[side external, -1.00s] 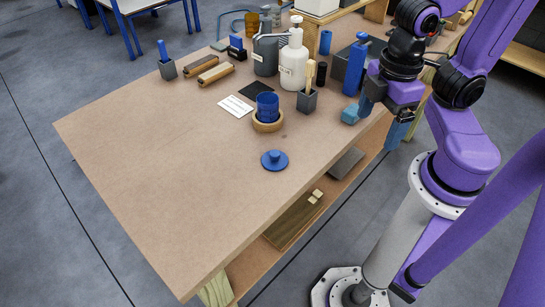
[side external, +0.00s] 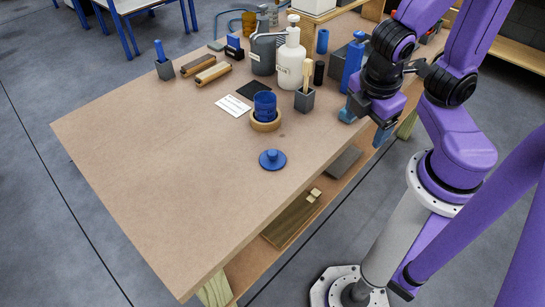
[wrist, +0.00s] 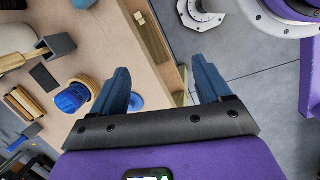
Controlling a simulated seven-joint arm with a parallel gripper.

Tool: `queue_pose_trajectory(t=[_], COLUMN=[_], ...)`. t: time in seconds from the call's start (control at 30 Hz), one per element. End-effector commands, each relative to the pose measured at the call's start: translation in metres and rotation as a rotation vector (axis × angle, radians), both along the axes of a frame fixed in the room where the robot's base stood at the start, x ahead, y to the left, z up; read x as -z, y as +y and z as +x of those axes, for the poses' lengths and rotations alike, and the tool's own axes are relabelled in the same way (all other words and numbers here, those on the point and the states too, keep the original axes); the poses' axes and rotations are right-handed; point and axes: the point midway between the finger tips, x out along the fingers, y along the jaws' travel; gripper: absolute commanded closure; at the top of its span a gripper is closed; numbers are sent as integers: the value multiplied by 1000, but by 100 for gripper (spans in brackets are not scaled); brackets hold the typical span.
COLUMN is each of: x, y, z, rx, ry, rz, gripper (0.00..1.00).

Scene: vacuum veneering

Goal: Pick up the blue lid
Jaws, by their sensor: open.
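The blue lid (side external: 273,159) is a round disc with a knob on top. It lies flat on the wooden table (side external: 160,190), near the front edge. In the wrist view the lid (wrist: 136,102) is partly hidden behind one finger. My gripper (side external: 366,125) is open and empty near the table's right edge, to the right of the lid and apart from it. Its two blue fingers also show spread apart in the wrist view (wrist: 163,85).
A blue cup (side external: 265,105) stands in a wooden ring (side external: 265,124) behind the lid. White and grey bottles (side external: 290,60), a grey brush holder (side external: 304,99) and a tall blue bottle (side external: 352,65) stand farther back. The table left of the lid is clear.

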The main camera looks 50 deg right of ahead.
Motion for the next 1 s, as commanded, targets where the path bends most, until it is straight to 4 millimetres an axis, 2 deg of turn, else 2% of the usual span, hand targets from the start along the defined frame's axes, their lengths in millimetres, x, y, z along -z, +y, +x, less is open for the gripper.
queue_pose_trajectory(t=[0.1,0.27,0.47,0.6,0.8,1.0], x=[17,34,53,69,95,112], y=[-1,4,25,48,83,104], z=[16,41,69,85,96,97], rx=[-160,-382,-684,-909,-1210,-1381], ry=[-45,-122,-230,-310,-416,-474], rz=[-186,-406,-651,-803,-968,-1040], gripper=[23,23,23,23,23,23])
